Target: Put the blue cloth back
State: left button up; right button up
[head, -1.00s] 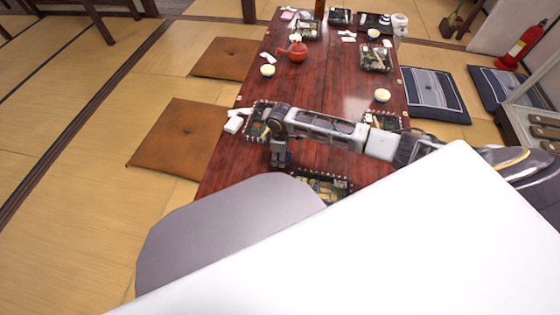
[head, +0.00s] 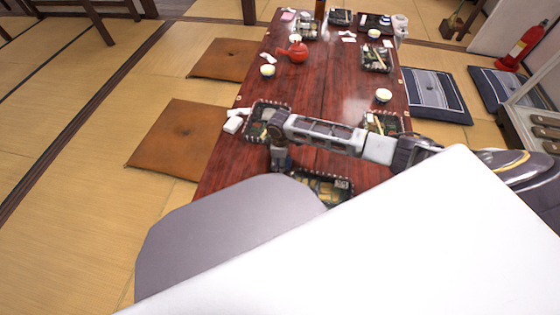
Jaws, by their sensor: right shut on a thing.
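My right gripper (head: 282,168) points down at the near part of the dark red table (head: 225,172), just behind a lunch box (head: 325,186). It is shut on a small dark bluish thing, probably the blue cloth, which is mostly hidden by the fingers. I cannot tell whether that thing touches the table. My left gripper is not in view.
More lunch boxes stand close to my right arm, one at left (head: 262,116) and one at right (head: 385,122). White items (head: 233,124) lie at the left edge. A red teapot (head: 297,51) and cups stand farther back. My white body hides the near table end.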

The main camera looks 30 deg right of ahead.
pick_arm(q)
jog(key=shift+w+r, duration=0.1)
pick_arm(e)
jog(key=shift+f, duration=0.15)
jog(key=o, duration=1.1)
jog(key=shift+c, duration=0.2)
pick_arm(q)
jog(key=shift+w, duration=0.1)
pick_arm(e)
notch_tip(320, 180, up, 2)
jog(key=shift+r+p, duration=0.1)
jog(key=shift+p, duration=0.35)
notch_tip(320, 180, up, 8)
jog(key=p, duration=0.3)
jog(key=shift+r+p, duration=0.1)
jog(key=shift+p, duration=0.2)
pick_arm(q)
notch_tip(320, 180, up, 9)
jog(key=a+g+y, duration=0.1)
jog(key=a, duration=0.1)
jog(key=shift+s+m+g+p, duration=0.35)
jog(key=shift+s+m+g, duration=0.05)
pick_arm(e)
jog(key=shift+r, duration=0.95)
